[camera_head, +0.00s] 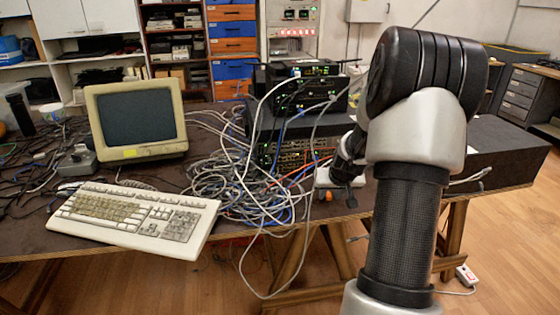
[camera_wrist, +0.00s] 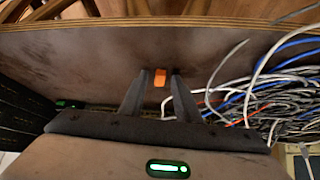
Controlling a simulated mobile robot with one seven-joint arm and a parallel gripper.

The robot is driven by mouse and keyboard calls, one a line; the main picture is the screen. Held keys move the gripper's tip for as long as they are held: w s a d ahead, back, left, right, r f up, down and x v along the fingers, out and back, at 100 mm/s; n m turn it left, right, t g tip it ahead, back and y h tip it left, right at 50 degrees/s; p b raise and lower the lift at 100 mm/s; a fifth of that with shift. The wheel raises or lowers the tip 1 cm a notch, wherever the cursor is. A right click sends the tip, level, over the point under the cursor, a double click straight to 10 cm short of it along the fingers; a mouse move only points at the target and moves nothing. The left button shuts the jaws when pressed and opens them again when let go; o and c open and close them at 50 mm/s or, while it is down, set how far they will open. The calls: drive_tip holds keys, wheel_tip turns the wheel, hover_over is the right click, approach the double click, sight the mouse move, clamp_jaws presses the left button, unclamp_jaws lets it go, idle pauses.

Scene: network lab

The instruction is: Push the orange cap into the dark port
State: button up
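The small orange cap (camera_wrist: 160,77) shows between the two fingertips of my gripper (camera_wrist: 160,82) in the wrist view. A narrow gap shows on each side of it, so the fingers look open around it. I cannot tell whether the cap rests on the table or how close it is in depth. In the head view a small orange spot (camera_head: 328,196) by the table's front edge looks like the cap, beside my gripper (camera_head: 342,192), which is low over the table. I cannot make out which opening is the dark port; rack equipment with port rows (camera_head: 290,153) stands behind.
A tangle of grey, white and blue cables (camera_head: 235,170) lies left of my gripper, with loops over the table edge. A keyboard (camera_head: 135,218) and an old monitor (camera_head: 137,120) stand further left. A long dark box (camera_head: 495,155) is at right.

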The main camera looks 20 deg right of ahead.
drive_tip(key=shift+c, duration=0.5)
clamp_jaws()
drive_tip(key=shift+r, duration=0.15)
drive_tip(key=shift+r+p, duration=1.55)
drive_tip(key=shift+r, duration=0.85)
